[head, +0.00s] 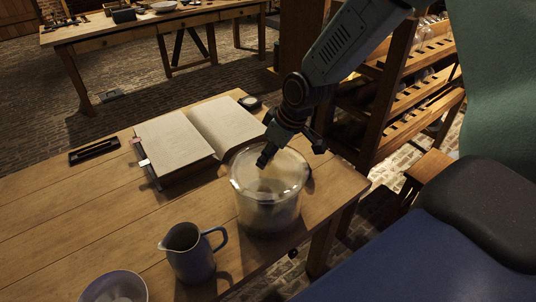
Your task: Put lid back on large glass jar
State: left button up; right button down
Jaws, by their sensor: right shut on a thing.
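The large glass jar (267,212) stands upright near the front right edge of the wooden table, its inside cloudy with something darker low down. A round, pale, see-through lid (288,171) is at the jar's mouth. I cannot tell whether it rests on the rim or is slightly above it. My right gripper (267,160) comes down from above and is shut on the lid near its middle; the gripped part is mostly hidden by the fingers. My left gripper is not in view.
A blue-grey pitcher (191,256) stands left of the jar, with a bowl (115,288) at the front. An open book (195,142) lies behind the jar, with a dark pen tray (94,151) farther left. A wooden rack (405,95) stands beyond the table's right end.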

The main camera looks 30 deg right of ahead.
jog(key=shift+a+r, duration=0.1)
jog(key=shift+a, duration=0.05)
jog(key=shift+p, duration=0.3)
jog(key=shift+s, duration=0.1)
dwell(0.6)
jog(key=shift+f, duration=0.2)
dwell(0.5)
dwell(0.7)
jog(key=c, duration=1)
grip_release()
